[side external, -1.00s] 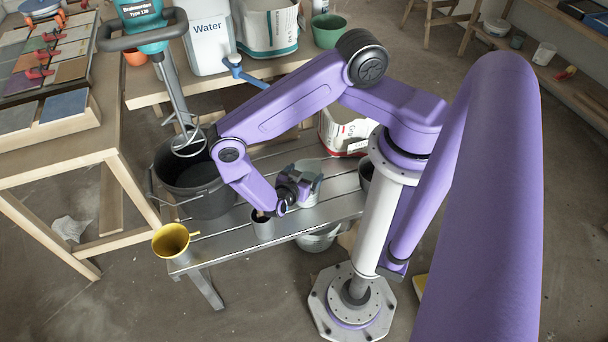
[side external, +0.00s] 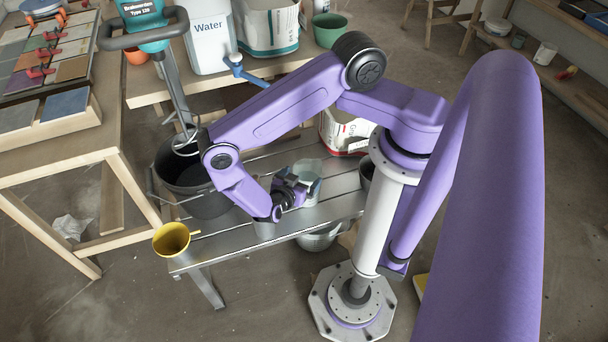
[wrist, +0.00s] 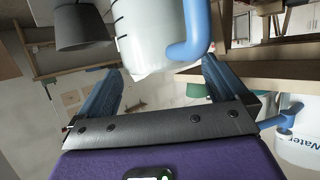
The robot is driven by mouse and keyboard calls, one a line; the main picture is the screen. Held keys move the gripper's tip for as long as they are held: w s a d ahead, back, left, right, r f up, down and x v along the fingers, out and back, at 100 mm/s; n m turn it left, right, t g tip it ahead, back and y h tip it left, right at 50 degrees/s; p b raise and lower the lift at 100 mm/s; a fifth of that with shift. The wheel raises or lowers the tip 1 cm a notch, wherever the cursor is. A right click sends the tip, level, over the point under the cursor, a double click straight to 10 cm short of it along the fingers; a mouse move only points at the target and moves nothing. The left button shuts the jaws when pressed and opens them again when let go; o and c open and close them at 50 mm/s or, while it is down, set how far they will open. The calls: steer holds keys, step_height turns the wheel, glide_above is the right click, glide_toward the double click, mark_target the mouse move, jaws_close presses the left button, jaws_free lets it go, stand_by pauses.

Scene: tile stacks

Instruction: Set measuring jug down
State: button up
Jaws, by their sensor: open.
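The measuring jug (side external: 310,170) is pale and translucent and stands on the slatted metal bench (side external: 232,243). In the wrist view the jug (wrist: 145,32) shows dark marks on its side and a blue handle (wrist: 194,30). My gripper (side external: 298,186) is beside the jug, on its left in the side view. In the wrist view my gripper (wrist: 163,75) is open, with the blue-grey fingers spread apart and the jug at and beyond their tips. Part of the jug is hidden behind my gripper in the side view.
A bag (side external: 343,135) stands behind the jug.

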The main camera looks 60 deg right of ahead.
steer(key=shift+v, duration=2.15)
steer(key=shift+d+r, duration=0.1)
